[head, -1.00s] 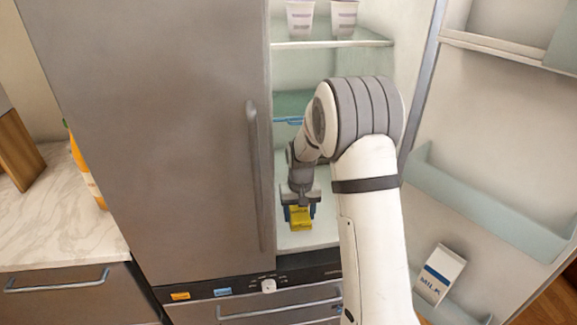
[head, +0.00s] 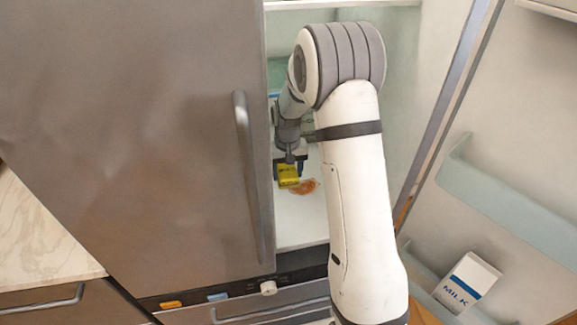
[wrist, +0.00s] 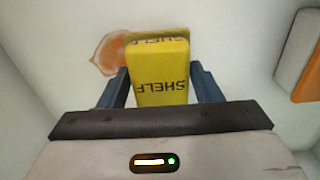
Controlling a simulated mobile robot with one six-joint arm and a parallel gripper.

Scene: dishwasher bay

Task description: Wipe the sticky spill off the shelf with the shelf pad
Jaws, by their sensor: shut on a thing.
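My gripper (head: 289,164) is inside the open fridge, shut on the yellow shelf pad (head: 288,177). In the wrist view the pad (wrist: 160,80) sits between the two dark fingers and reads "SHELF". The orange-brown spill (head: 305,187) lies on the white fridge shelf (head: 300,225), just right of the pad in the head view. In the wrist view the spill (wrist: 108,53) shows beside the pad's far left edge, and the pad may cover part of it. I cannot tell whether the pad touches the shelf.
The closed grey door (head: 150,120) stands close to the left of my arm. The open door at right has bins (head: 510,200), with a milk carton (head: 467,282) in the lower one. A white and orange object (wrist: 303,65) is at right in the wrist view.

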